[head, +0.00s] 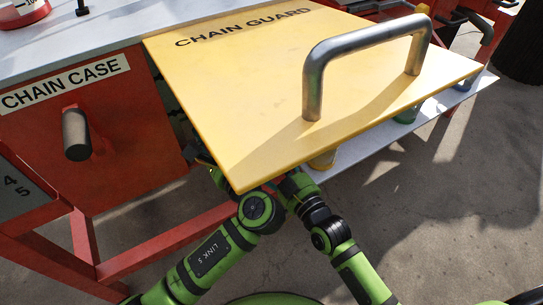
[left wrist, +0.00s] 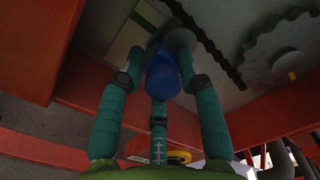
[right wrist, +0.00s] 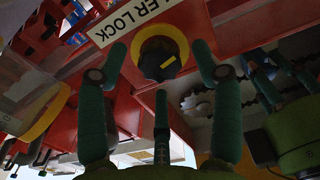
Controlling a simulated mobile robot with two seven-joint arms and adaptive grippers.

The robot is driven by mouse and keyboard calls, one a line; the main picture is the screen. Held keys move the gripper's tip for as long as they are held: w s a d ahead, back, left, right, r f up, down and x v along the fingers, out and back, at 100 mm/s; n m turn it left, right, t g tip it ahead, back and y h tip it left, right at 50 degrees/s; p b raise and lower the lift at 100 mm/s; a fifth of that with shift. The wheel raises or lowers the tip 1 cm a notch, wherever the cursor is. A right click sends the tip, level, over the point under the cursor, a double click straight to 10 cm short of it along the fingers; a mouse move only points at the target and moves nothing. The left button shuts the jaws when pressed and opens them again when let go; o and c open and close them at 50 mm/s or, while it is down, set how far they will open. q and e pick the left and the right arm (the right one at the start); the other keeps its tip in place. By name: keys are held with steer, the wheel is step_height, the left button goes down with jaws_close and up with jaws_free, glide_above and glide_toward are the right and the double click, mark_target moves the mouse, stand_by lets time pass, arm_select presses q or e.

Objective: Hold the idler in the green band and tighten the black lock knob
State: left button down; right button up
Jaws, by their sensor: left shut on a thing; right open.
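In the left wrist view my left gripper (left wrist: 164,60) is shut on a blue piece (left wrist: 162,78), apparently the idler's grip. A grey round part, apparently the idler wheel (left wrist: 181,40), sits just behind it, close to the chain (left wrist: 212,48). The green band cannot be made out. In the right wrist view the black lock knob (right wrist: 158,64) has a yellow mark and sits in a yellow ring (right wrist: 178,38) under a label ending "LER LOCK". My right gripper (right wrist: 160,52) is open, its fingers either side of the knob; contact is unclear. The chain guard hides both grippers in the head view.
The yellow chain guard (head: 240,95) with its metal handle (head: 365,55) covers the work area from above. The red chain case (head: 95,160) with a dark handle (head: 76,134) stands at left. A toothed sprocket (left wrist: 285,62) is right of the idler. Red frame bars cross below.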

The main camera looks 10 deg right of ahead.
steer(key=shift+w+a, duration=0.25)
steer(key=shift+w, duration=0.35)
steer(key=c, duration=1.1)
steer(key=shift+m, duration=0.9)
steer(key=shift+c, duration=0.2)
steer(key=o, duration=1.1)
steer(key=shift+o, duration=0.2)
